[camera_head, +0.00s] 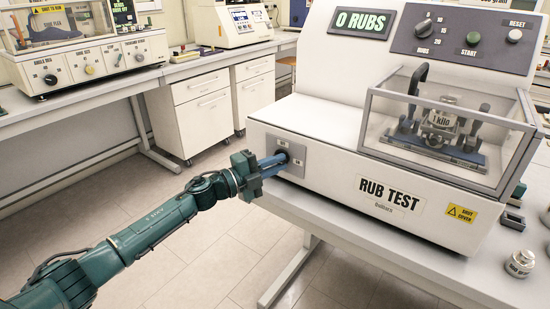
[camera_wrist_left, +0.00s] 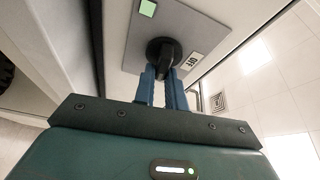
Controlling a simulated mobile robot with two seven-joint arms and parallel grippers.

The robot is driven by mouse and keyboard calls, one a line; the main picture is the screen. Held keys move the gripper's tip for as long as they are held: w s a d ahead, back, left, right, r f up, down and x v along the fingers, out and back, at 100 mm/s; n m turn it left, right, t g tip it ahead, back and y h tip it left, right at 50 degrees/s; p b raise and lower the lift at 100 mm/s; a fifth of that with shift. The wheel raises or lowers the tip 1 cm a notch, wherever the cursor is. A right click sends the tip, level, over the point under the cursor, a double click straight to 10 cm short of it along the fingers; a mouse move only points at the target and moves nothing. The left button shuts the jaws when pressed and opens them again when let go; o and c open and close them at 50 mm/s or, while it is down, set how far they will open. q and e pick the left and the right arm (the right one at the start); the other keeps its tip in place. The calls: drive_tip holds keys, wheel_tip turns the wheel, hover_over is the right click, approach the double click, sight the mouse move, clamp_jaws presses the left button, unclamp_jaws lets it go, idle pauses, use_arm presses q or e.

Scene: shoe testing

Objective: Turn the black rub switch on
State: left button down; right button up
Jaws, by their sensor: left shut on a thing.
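The black rub switch (camera_head: 282,151) is a round dark knob on a grey plate (camera_wrist_left: 200,30) at the left of the machine's front. It also shows in the left wrist view (camera_wrist_left: 162,47). My left gripper (camera_head: 279,160) reaches it from the left, with its two blue fingers (camera_wrist_left: 164,75) shut on either side of the knob's grip. The plate has a green square (camera_wrist_left: 148,8) on one side and a white label reading "Off" (camera_wrist_left: 192,61) on the other. The knob's exact pointing is hard to tell behind the fingers.
The white machine (camera_head: 320,130) reads "0 RUBS" and "RUB TEST". A clear cover (camera_head: 450,120) encloses a 1 kilo weight at its right. Small metal weights (camera_head: 520,263) stand on the table at right. Open floor lies left of the table.

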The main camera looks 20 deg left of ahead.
use_arm(q)
drive_tip(key=shift+m, duration=0.5)
drive_tip(key=shift+m+g+y+p, duration=0.3)
drive_tip(key=shift+m+p, duration=0.1)
drive_tip(key=shift+p, duration=0.1)
use_arm(e)
drive_tip(key=shift+d, duration=0.35)
use_arm(q)
drive_tip(key=shift+f, duration=0.1)
use_arm(e)
drive_tip(key=shift+a, duration=0.1)
use_arm(q)
drive_tip(key=c, duration=1.4)
unclamp_jaws()
drive_tip(key=shift+c, duration=0.2)
drive_tip(key=b+v, duration=0.2)
drive_tip(key=v, duration=1.1)
use_arm(e)
drive_tip(key=shift+a+f, duration=0.25)
drive_tip(key=shift+a, duration=0.1)
